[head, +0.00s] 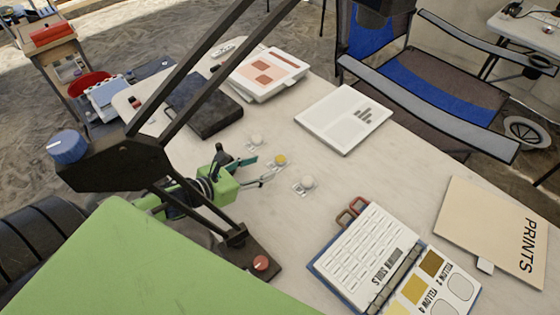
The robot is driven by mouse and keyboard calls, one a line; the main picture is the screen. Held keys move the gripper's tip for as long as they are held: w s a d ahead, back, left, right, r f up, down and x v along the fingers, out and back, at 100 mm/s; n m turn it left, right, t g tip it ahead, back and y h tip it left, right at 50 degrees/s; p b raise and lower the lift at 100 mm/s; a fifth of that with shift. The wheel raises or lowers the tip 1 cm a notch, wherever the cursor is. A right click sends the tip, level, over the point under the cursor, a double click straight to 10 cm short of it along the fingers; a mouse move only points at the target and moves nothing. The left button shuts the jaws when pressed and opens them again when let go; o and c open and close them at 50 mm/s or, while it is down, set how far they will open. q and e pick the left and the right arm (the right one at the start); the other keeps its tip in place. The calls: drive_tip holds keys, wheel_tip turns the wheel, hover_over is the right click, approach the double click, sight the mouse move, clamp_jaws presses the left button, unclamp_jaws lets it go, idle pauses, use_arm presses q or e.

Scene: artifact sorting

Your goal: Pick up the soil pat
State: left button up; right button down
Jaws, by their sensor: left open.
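Three small round pats sit on little pale holders on the white table (215,260). The middle soil pat (280,160) is yellowish. A whitish pat (256,140) lies farther back, and another whitish pat (307,182) lies nearer the front right. My left gripper (266,170) comes in from the left, low over the table. Its fingers are open, with the tips just left of the yellowish pat. I cannot tell whether they touch its holder. Nothing shows between the fingers. My right gripper is not in view.
An open soil colour binder (368,255) and a PRINTS folder (490,232) lie at the front right. White booklets (345,118) and a dark case (203,107) lie farther back. A dark lamp-like arm (195,90) crosses over the table's left side. A blue chair (440,85) stands behind.

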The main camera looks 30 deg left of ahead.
sight(279, 160)
use_arm(q)
drive_tip(key=shift+r+p+x, duration=0.15)
drive_tip(key=shift+p+x, duration=0.05)
drive_tip(key=shift+x, duration=1.6)
drive_tip(key=shift+r+p+x, duration=0.1)
drive_tip(key=shift+p+x, duration=0.05)
drive_tip(key=shift+x, duration=1.65)
drive_tip(key=c, duration=0.8)
